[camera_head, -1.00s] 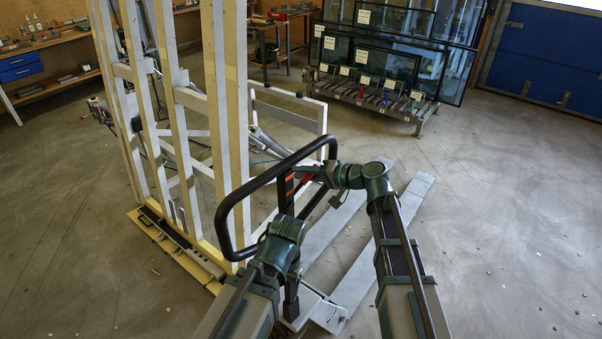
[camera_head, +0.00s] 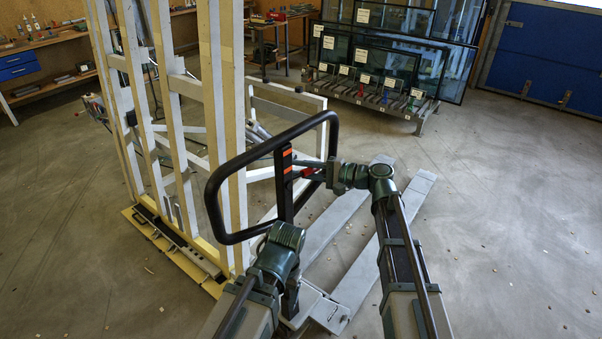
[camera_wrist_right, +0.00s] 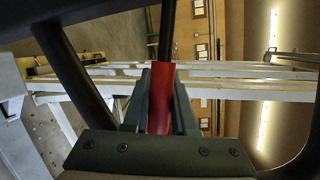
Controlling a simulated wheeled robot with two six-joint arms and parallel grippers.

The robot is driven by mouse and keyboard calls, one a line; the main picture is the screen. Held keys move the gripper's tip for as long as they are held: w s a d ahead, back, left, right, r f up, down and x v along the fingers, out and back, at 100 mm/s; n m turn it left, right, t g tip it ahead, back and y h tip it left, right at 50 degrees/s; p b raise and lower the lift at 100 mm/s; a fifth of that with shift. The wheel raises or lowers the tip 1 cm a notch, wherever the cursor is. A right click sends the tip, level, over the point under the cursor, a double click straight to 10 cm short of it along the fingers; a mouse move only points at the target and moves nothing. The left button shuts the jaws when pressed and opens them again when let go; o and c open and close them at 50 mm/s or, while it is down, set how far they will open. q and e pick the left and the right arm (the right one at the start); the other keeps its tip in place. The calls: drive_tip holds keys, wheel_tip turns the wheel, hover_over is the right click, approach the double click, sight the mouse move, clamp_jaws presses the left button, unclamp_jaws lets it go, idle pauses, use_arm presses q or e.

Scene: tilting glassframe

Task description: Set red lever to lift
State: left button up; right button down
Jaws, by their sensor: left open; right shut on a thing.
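The red lever (camera_head: 311,172) sits at the right side of the black looped handle (camera_head: 213,208), beside a dark post with orange bands (camera_head: 286,165). My right gripper (camera_head: 323,173) is at the lever from the right. In the right wrist view its jaws are shut around the red grip (camera_wrist_right: 161,98), whose thin black rod runs away from the jaws. My left gripper (camera_head: 290,280) is open, low and close to the post below the handle. Its fingertips are hard to make out.
A tall pale glass frame (camera_head: 236,130) on a yellow-edged base stands at the left, close to the handle. Two grey forks (camera_head: 385,245) lie low behind my right arm. A rack of glass panes (camera_head: 385,62) stands at the back.

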drive_tip(key=shift+s+a+f+m+y+b, duration=0.1)
drive_tip(key=shift+s+f+m+y+b, duration=0.05)
drive_tip(key=shift+f+m+b, duration=0.4)
drive_tip(key=shift+s+a+f+m+y+b, duration=0.15)
drive_tip(key=shift+f+m+b, duration=0.2)
drive_tip(key=shift+b, duration=0.3)
drive_tip(key=c, duration=0.7)
unclamp_jaws()
drive_tip(key=shift+d, duration=0.1)
drive_tip(key=v, duration=1.3)
drive_tip(key=shift+d+p, duration=0.3)
drive_tip(key=shift+d, duration=0.05)
drive_tip(key=shift+s, duration=0.15)
